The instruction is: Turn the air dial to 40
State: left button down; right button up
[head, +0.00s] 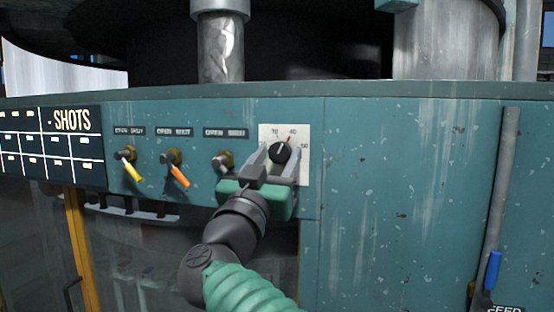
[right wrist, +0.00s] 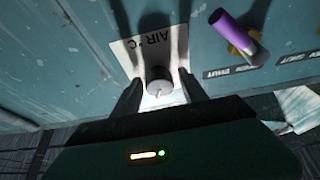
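The air dial (head: 280,152) is a small dark round knob on a white scale plate (head: 303,160) with printed numbers. Its red pointer leans up and slightly right, by the 40 mark. My right gripper (head: 278,166) is in front of the plate, one finger on each side of the knob. In the right wrist view the knob (right wrist: 158,80) sits between the two spread fingers (right wrist: 160,94), with a visible gap on each side. The plate there reads "AIR °C" (right wrist: 152,40) upside down. My left gripper is not in view.
Left of the dial, a row of valves has a yellow handle (head: 132,170), an orange handle (head: 180,177) and one partly hidden by my gripper (head: 222,161). A purple handle (right wrist: 232,27) shows in the right wrist view. A grey bar with a blue grip (head: 492,271) stands far right.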

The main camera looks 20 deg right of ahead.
jog(key=shift+o, duration=0.5)
jog(key=shift+a, duration=0.1)
jog(key=shift+s+a+f, duration=0.15)
jog(key=shift+s+f, duration=0.05)
jog(key=b+v, duration=0.7)
jog(key=v, duration=0.9)
jog(key=shift+a, duration=0.15)
